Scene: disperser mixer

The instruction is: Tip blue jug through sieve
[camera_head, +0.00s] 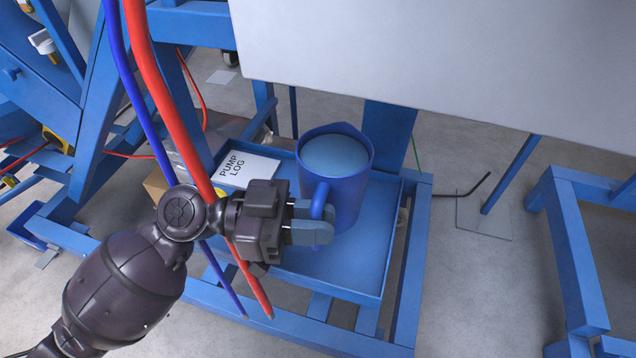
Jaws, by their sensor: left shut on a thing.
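A blue jug (345,190) stands upright on a blue tray (345,277), or just above it; I cannot tell which. It is filled near the rim with a light blue liquid. My left gripper (318,223) comes in from the left and is shut on the jug's handle, which shows between the fingers. The jug's lower front is partly hidden by the fingers. No sieve is recognisable in the view. My right gripper is not in view.
A white card marked PUMP LOG (246,167) lies on the tray's left part. A red hose (172,95) and a blue hose (134,95) hang across my left arm's area. A large grey panel (440,60) overhangs behind the jug. A blue frame (575,250) stands at right.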

